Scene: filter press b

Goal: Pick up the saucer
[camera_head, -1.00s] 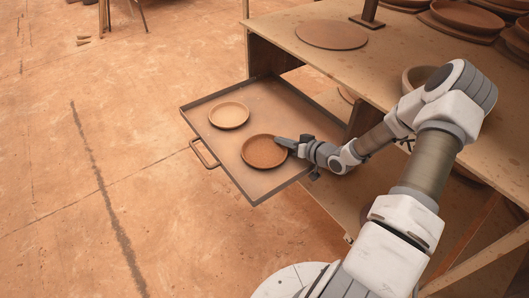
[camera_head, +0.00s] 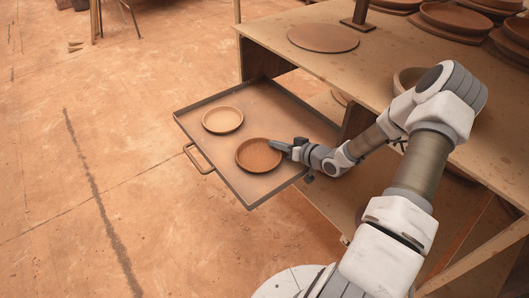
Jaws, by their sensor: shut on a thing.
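Two round clay saucers sit in the pulled-out drawer tray (camera_head: 252,194). The darker brown saucer (camera_head: 257,156) is nearer to me, and the lighter tan saucer (camera_head: 222,120) is farther back and to the left. My gripper (camera_head: 279,146) is at the right rim of the darker saucer and is shut on that rim. The fingertips are small in this view and partly merge with the rim. The saucer looks level, and I cannot tell whether it is clear of the tray floor.
The tray has raised edges and a handle (camera_head: 199,159) on its left side. The wooden table (camera_head: 345,72) overhangs the tray's right side. On it are a flat round disc (camera_head: 323,38), a bowl (camera_head: 408,80) and stacked dishes (camera_head: 457,20). Open floor lies to the left.

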